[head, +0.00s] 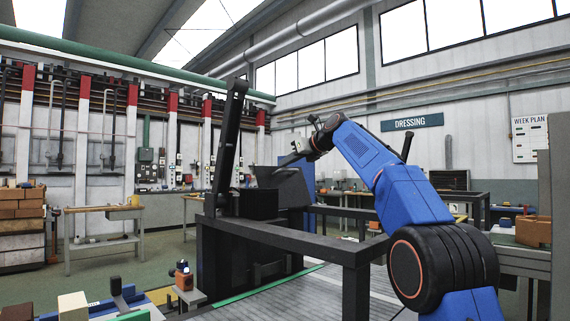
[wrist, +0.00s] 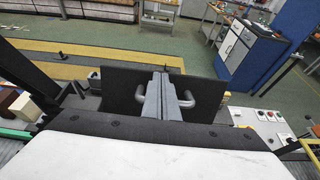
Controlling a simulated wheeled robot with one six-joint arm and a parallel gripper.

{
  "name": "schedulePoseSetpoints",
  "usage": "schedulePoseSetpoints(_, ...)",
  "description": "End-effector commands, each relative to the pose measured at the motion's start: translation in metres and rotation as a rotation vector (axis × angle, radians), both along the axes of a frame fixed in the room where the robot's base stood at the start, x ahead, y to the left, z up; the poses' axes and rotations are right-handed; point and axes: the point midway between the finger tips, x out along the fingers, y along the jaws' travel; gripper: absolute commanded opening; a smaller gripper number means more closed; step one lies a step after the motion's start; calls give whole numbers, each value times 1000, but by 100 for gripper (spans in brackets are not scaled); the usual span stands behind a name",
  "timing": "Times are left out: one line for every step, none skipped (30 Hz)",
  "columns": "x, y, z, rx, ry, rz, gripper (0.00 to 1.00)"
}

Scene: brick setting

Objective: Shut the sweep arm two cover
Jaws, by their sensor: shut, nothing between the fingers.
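A dark flat panel (head: 287,186), which looks like the sweep arm two cover, stands tilted up beside a black box (head: 257,204) on the dark machine frame. In the wrist view the panel (wrist: 118,88) spans the middle, with a grey bar handle (wrist: 187,101) on its face. My gripper (head: 288,159) is at the panel's upper edge in the head view. In the wrist view my gripper (wrist: 164,78) has its fingers together in front of the handle, hiding its middle. I cannot tell whether they touch the handle or panel.
A tall black post (head: 228,140) rises left of the panel. A dark rail (head: 290,239) runs along the machine's near side. A small panel of buttons (wrist: 266,116) lies right of the cover. Green floor (wrist: 110,32) is open beyond it.

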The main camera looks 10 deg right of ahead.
Motion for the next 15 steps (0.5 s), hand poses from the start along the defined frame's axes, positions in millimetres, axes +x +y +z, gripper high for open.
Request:
schedulePoseSetpoints(-5,-4,2,1,0,-1,0)
schedulePoseSetpoints(-7,-5,3,1,0,0,0)
schedulePoseSetpoints(-10,-7,4,2,-1,1,0)
schedulePoseSetpoints(-12,-8,4,2,0,1,0)
schedulePoseSetpoints(-14,-9,4,2,0,1,0)
schedulePoseSetpoints(-17,-11,5,2,0,2,0)
schedulePoseSetpoints(-19,-12,5,1,0,2,0)
schedulePoseSetpoints(-19,-13,8,1,-2,2,0)
schedulePoseSetpoints(-21,-15,12,1,0,2,0)
schedulePoseSetpoints(-23,-16,15,0,-1,2,0)
schedulePoseSetpoints(-24,-17,18,1,-2,2,0)
schedulePoseSetpoints(-26,-19,21,1,-2,2,0)
schedulePoseSetpoints(-28,-20,24,1,-2,2,0)
schedulePoseSetpoints(-30,-21,28,1,-2,2,0)
schedulePoseSetpoints(-32,-23,32,2,-1,2,0)
